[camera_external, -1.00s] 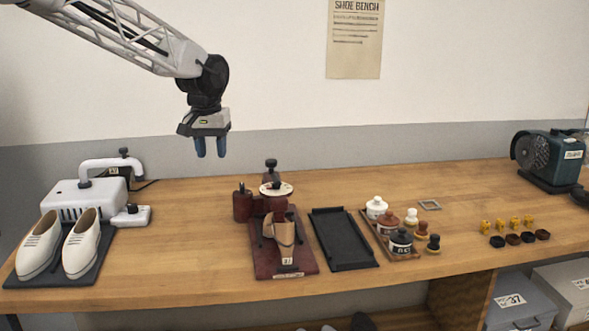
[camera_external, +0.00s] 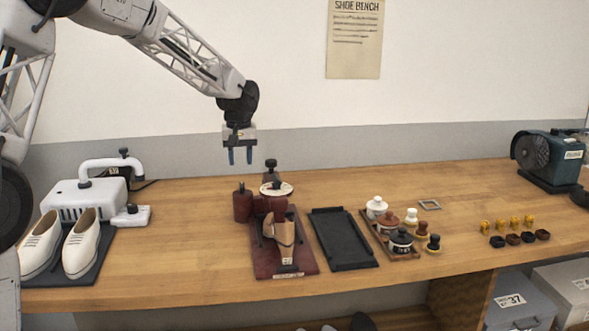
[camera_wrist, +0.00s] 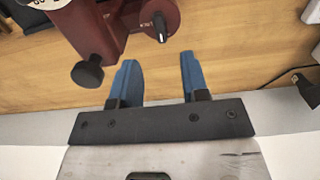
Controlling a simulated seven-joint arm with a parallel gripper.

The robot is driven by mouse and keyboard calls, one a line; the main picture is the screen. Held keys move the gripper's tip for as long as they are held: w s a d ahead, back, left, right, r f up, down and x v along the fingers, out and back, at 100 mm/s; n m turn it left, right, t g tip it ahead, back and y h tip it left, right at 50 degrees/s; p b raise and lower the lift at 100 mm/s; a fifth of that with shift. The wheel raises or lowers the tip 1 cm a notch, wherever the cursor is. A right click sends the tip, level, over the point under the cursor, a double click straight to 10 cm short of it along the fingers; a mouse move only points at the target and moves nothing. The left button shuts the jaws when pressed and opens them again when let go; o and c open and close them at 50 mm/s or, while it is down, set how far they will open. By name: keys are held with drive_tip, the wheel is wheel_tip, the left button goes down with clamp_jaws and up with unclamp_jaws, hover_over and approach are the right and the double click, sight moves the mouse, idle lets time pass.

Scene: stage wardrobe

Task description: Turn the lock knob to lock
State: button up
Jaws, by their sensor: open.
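A dark red stand (camera_external: 296,264) on the bench holds a tan shoe form (camera_external: 285,236) and a white dial (camera_external: 276,188). On its left side is a red cylinder (camera_external: 242,208). Its top carries a black pointer knob (camera_wrist: 161,27) with a white mark, apparently the lock knob; the lock marking cannot be read. Another black knob (camera_external: 271,164) stands at the back of the stand and also shows in the wrist view (camera_wrist: 88,73). My gripper (camera_external: 240,157) is open and empty, above and apart from the cylinder. In the wrist view, its blue fingers (camera_wrist: 159,62) point toward the stand.
A black tray (camera_external: 343,240) and a rack of jars (camera_external: 390,238) are right of the stand. White shoes (camera_external: 82,243) and a white machine (camera_external: 85,203) stand at left. Bare bench lies between them and the stand. The wall is behind.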

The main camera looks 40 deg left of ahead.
sight(238, 186)
drive_tip(key=shift+w+a+f, duration=0.1)
drive_tip(key=shift+f, duration=0.1)
idle(0.3)
drive_tip(key=shift+f, duration=3.8)
clamp_jaws()
